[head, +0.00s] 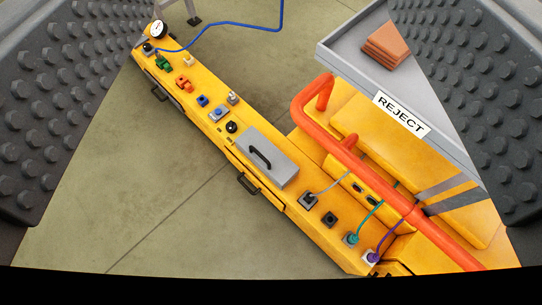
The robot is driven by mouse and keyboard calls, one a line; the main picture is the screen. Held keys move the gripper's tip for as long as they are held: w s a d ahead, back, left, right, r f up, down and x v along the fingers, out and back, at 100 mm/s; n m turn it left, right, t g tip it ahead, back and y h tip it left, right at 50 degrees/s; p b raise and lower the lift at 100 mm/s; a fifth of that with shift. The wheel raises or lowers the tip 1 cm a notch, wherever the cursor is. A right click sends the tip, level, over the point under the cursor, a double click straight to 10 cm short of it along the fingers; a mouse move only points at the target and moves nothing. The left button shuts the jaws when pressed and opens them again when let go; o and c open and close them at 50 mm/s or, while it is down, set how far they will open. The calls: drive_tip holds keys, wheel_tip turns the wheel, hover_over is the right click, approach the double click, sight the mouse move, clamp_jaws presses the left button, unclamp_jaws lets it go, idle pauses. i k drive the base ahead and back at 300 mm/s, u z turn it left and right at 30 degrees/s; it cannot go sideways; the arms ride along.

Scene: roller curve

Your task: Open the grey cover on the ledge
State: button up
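The grey cover (278,172) is a flat box-like lid with a black bar handle (260,157). It sits on the yellow ledge (300,217) near the picture's middle and looks closed; what is under it is hidden. The ledge runs diagonally from upper left to lower right. My gripper (270,75) shows as two dark studded pads at the left and right edges. They are wide apart, with nothing held between them. The cover appears between the pads, beyond them and not touched.
An orange-red rail (344,142) runs right of the cover. Behind it is a grey REJECT tray (350,55) with brown pieces (386,47). Small connectors and knobs line the ledge, including a black knob (232,127) beside the cover. Cables rise at lower right. Floor (140,190) at left is clear.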

sight(281, 171)
drive_tip(key=z, duration=2.3)
drive_tip(key=k, duration=1.5)
drive_tip(key=u, duration=1.05)
drive_tip(key=i, duration=1)
drive_tip(key=z, duration=0.1)
